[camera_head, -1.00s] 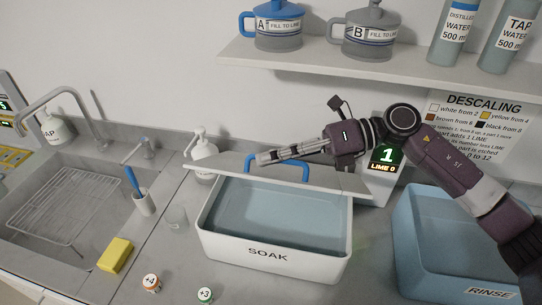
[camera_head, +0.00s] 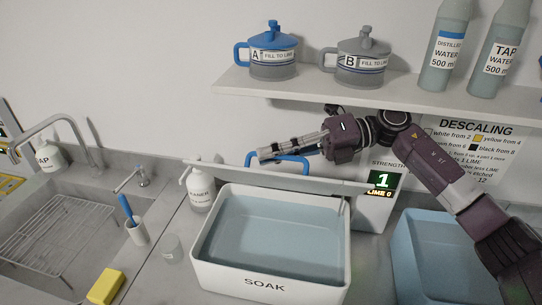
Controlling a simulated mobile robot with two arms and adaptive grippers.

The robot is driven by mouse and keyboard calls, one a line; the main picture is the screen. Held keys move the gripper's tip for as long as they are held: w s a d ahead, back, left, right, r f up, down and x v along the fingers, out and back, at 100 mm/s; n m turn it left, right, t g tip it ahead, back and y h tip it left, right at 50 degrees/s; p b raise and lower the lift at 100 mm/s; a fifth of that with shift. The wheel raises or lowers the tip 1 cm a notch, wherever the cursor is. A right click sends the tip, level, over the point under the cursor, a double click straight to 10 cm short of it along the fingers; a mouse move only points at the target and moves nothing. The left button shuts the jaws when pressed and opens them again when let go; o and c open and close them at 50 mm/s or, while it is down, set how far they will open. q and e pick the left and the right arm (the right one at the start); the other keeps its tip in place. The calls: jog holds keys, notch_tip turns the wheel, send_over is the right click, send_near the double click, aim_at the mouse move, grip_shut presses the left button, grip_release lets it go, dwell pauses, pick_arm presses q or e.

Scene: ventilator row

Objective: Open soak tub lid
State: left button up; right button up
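The white soak tub (camera_head: 268,284), marked SOAK, stands on the counter with its top uncovered and bluish liquid inside. Its lid (camera_head: 320,183) shows as a thin pale panel along the tub's back edge, seen nearly edge-on. A blue handle (camera_head: 292,158) shows behind the lid's upper edge. My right gripper (camera_head: 262,154) is above the lid, beside the blue handle, its fingers pointing left. The fingers look close together, but I cannot tell whether they are shut or hold anything. My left gripper is not in view.
A blue rinse tub (camera_head: 405,240) stands to the right. A shelf (camera_head: 300,93) with jugs and bottles hangs above my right arm. A strength display (camera_head: 381,181) stands behind.

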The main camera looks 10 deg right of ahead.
jog(key=o, duration=0.4)
jog(key=shift+c, duration=0.2)
jog(key=shift+s, duration=0.1)
